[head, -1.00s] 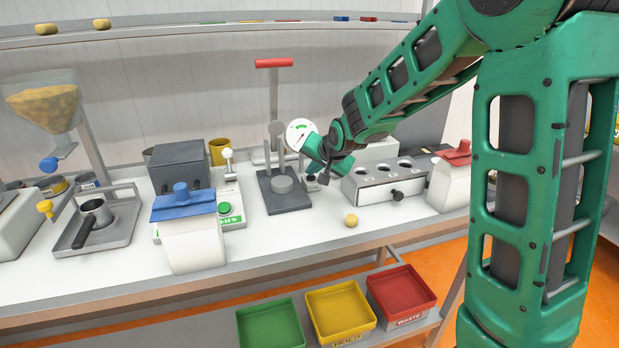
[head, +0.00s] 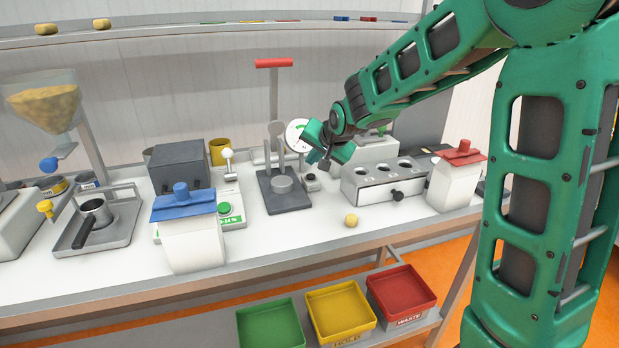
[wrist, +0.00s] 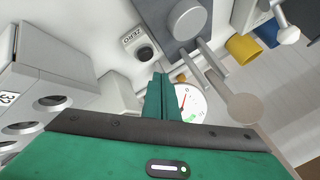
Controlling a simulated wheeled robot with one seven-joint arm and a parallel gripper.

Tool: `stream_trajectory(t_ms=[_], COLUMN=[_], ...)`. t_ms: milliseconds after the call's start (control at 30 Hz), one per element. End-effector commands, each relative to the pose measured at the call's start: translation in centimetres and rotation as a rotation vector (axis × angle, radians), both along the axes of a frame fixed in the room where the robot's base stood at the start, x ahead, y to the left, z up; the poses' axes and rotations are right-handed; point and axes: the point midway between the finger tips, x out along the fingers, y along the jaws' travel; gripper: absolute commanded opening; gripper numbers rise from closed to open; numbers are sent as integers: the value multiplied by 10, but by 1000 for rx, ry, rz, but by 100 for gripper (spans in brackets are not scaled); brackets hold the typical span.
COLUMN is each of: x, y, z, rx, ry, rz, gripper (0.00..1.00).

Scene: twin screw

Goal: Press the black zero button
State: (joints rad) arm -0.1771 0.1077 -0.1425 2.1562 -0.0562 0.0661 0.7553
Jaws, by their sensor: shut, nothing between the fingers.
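The black zero button (wrist: 145,53) sits on a small light box labelled ZERO in the wrist view. In the head view the button (head: 310,177) shows on the bench, just right of the dark press base (head: 290,198). My gripper (head: 322,163) is shut and empty, above and slightly right of the button in the head view. In the wrist view the shut fingers (wrist: 161,82) point towards the button box, with their tips apart from the button. The exact height gap is hard to judge.
A round dial (wrist: 188,104) stands close beside my fingers. A grey block with several round holes (head: 384,181) is to the right. A small yellow ball (head: 351,220) lies in front. A white container with a red lid (head: 457,180) stands further right.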

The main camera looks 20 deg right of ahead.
Motion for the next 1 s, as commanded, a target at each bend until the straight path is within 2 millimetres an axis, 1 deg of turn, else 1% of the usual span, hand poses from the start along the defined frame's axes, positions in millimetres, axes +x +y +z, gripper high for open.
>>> stream_trajectory(t_ms=[200, 400, 1000], x=[0, 0, 0], y=[0, 0, 0], z=[20, 31, 31], rx=[0, 0, 0], ry=[-1, 0, 0], rz=[0, 0, 0], gripper=[0, 0, 0])
